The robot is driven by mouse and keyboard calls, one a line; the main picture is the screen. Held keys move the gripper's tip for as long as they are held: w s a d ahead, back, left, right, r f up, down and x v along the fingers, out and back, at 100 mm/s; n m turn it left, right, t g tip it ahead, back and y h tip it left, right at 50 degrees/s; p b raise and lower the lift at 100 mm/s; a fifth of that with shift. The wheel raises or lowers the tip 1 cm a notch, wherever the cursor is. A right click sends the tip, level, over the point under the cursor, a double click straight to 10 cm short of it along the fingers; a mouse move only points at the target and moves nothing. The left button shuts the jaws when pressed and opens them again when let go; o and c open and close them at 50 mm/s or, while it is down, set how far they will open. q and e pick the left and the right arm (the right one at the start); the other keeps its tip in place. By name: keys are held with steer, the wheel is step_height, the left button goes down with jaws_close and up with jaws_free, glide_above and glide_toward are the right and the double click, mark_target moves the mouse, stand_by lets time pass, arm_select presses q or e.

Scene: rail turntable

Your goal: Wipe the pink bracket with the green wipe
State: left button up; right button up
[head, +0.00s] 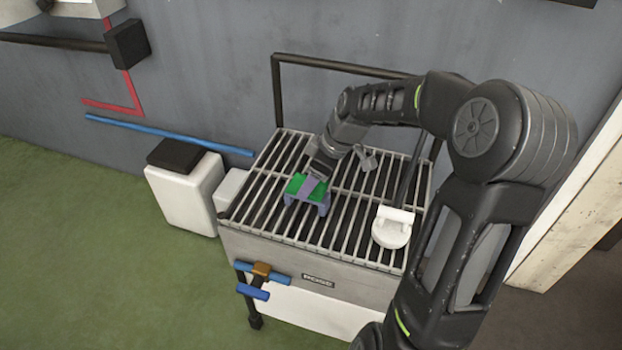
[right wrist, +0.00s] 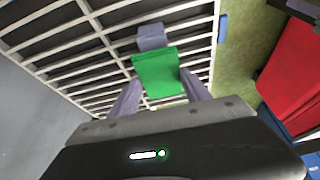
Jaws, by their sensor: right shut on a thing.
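The bracket (head: 321,208) looks violet-blue rather than pink and stands on the slatted top of the grey box. The green wipe (head: 296,186) lies over the top of the bracket, seemingly touching it. My right gripper (head: 312,184) reaches down from above and is shut on the wipe. In the right wrist view, the green wipe (right wrist: 158,72) sits between the two fingers of my gripper (right wrist: 160,95), and a violet end of the bracket (right wrist: 151,37) shows beyond it. The wipe hides much of the bracket. My left gripper is not in view.
The slatted top (head: 345,215) has free room around the bracket. A white round fitting (head: 390,232) stands at its right front, and a small grey part (head: 366,158) lies behind. A black rail (head: 340,64) rises at the back. A white bin (head: 185,192) stands left.

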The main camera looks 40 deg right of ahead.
mark_target(321, 189)
steer(key=shift+f+b, duration=0.5)
steer(key=shift+f, duration=0.1)
stand_by(0.5)
steer(key=shift+w+a, duration=0.35)
steer(key=shift+w, duration=0.2)
steer(key=shift+w+a, duration=0.35)
steer(key=shift+w, duration=0.2)
steer(key=shift+s+d, duration=0.1)
steer(key=shift+s+d+f+b, duration=0.1)
steer(key=shift+s+d, duration=0.3)
steer(key=shift+s, duration=0.3)
steer(key=shift+s+d+b, duration=0.15)
steer(key=shift+s+d, duration=0.25)
steer(key=shift+s, duration=0.35)
steer(key=shift+s+d+f+b, duration=0.1)
steer(key=shift+s+d, duration=0.3)
steer(key=shift+s, duration=0.3)
steer(key=shift+w+a+r, duration=0.1)
steer(key=shift+w+a, duration=0.35)
steer(key=shift+w, duration=0.3)
steer(key=shift+w+a, duration=0.4)
steer(key=shift+w, duration=0.3)
steer(key=shift+w+a+r, duration=0.1)
steer(key=shift+w+a, duration=0.35)
steer(key=shift+w, duration=0.3)
